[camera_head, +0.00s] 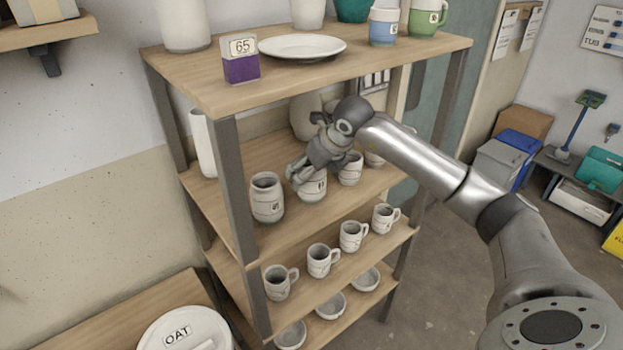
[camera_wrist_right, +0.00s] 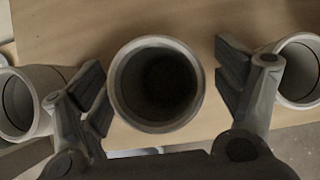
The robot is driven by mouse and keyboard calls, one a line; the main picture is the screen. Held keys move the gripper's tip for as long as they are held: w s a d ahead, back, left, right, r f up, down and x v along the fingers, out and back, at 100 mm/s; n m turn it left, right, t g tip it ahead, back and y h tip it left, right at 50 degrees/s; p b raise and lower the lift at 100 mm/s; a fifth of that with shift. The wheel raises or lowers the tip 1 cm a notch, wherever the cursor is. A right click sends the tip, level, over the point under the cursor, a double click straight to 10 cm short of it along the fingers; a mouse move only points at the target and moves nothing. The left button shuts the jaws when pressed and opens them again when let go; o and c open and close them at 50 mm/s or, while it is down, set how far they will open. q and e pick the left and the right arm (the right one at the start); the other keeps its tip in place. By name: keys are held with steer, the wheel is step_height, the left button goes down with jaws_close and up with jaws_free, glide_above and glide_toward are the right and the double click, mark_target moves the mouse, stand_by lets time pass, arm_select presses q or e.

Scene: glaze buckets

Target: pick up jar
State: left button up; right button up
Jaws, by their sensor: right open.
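Several pale jars stand in a row on the shelf's middle board (camera_head: 235,165). My right gripper (camera_head: 308,176) reaches down over the second jar from the left (camera_head: 313,190) and partly hides it. In the right wrist view this jar's round open mouth (camera_wrist_right: 155,84) lies between the two fingers of the gripper (camera_wrist_right: 163,86). The fingers are spread, with a gap showing on each side of the jar. The leftmost jar (camera_head: 267,198) stands upright to the left, and another jar (camera_head: 350,169) is close on the right. My left gripper is out of view.
Neighbouring jars flank the fingers in the wrist view, at left (camera_wrist_right: 28,105) and right (camera_wrist_right: 300,72). The top board (camera_head: 215,85) with a plate (camera_head: 302,47) lies above the jars. Mugs (camera_head: 322,260) and bowls (camera_head: 330,305) fill the lower boards.

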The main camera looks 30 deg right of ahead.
steer(key=c, duration=1.2)
steer(key=shift+r, duration=0.1)
steer(key=shift+c, duration=0.6)
steer(key=shift+r, duration=0.1)
